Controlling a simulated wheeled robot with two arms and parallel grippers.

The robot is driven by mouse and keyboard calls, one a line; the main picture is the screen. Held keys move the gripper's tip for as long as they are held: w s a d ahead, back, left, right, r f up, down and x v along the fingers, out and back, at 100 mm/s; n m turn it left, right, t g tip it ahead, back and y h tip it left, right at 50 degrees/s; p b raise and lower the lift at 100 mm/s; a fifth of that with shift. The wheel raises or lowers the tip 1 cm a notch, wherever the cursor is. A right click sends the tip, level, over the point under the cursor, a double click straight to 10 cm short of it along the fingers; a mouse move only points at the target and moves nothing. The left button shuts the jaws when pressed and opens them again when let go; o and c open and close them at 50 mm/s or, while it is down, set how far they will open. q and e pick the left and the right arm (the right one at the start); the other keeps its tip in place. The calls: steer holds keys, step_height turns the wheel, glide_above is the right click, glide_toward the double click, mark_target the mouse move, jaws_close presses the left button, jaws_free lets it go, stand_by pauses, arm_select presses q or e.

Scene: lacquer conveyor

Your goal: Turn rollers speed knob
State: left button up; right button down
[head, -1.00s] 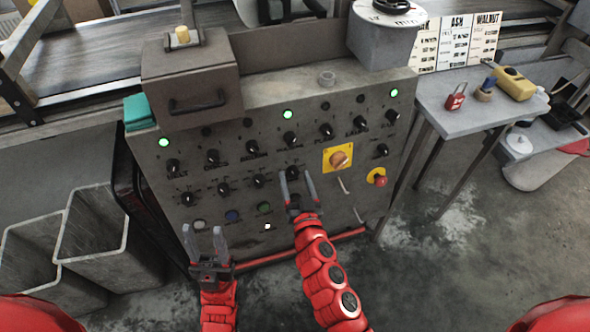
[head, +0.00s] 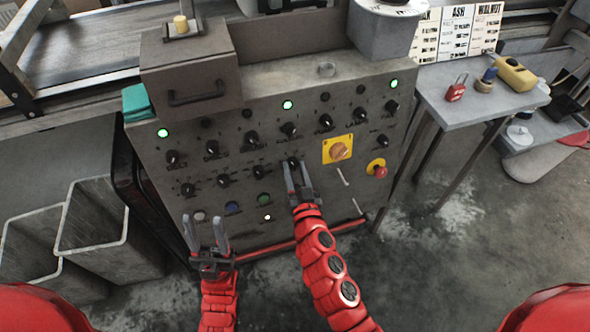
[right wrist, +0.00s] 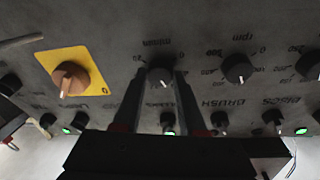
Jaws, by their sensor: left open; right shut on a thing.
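The grey control panel (head: 225,131) carries rows of black knobs with white pointers. My right gripper (head: 296,168) is shut on a black knob (head: 294,161) in the lower row, left of the yellow plate. The right wrist view, which shows the panel upside down, has this knob (right wrist: 160,75) between the two dark fingers, with a scale printed around it. The label naming it is not readable. My left gripper (head: 206,238) is open and empty, low in front of the panel's left part.
An orange rotary switch on a yellow plate (head: 329,158) and a red mushroom button (head: 380,171) sit right of the held knob. Another knob (head: 258,171) is close on its left. A side table (head: 436,96) holds a red padlock (head: 456,92). Grey bins (head: 73,236) stand at the left.

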steer(key=shift+n, duration=0.4)
steer(key=n+y, duration=0.1)
steer(key=n, duration=0.2)
steer(key=shift+d+b, duration=0.1)
steer(key=shift+b, duration=0.25)
steer(key=n+y, duration=0.1)
steer(key=n, duration=0.4)
steer(key=shift+n, duration=0.4)
steer(key=n+g+y+p, duration=0.1)
steer(key=n, duration=0.2)
steer(key=n+y, duration=0.1)
steer(key=n, duration=0.3)
steer(key=shift+w+d+r+n+g+p, duration=0.1)
steer(key=shift+d+n+g+p, duration=0.05)
steer(key=shift+n+g+p, duration=0.2)
steer(key=n+g+p, duration=0.1)
steer(key=n, duration=0.4)
steer(key=shift+n, duration=0.45)
steer(key=shift+c, duration=2.4)
jaws_free()
